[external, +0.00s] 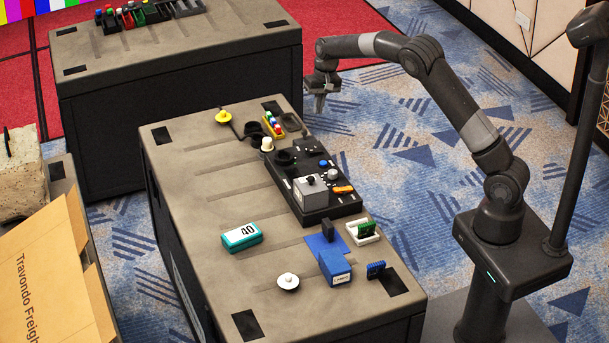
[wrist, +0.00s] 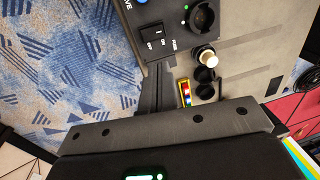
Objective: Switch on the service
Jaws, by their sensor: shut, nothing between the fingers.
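A black control panel (external: 327,205) lies on the grey case top. In the wrist view, a black rocker switch (wrist: 153,36) marked ON and OFF sits at the near end of the panel (wrist: 172,10), beside a FUSE label. I cannot tell which side of the rocker is pressed, and no service label is readable. My gripper (external: 318,105) is shut and empty, pointing down, in the air beyond the far right end of the case. In the wrist view its closed dark fingers (wrist: 156,88) show below the switch, apart from it.
A blue box (external: 335,268), a teal box marked 40 (external: 242,237) and a white knob (external: 288,281) stand on the case.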

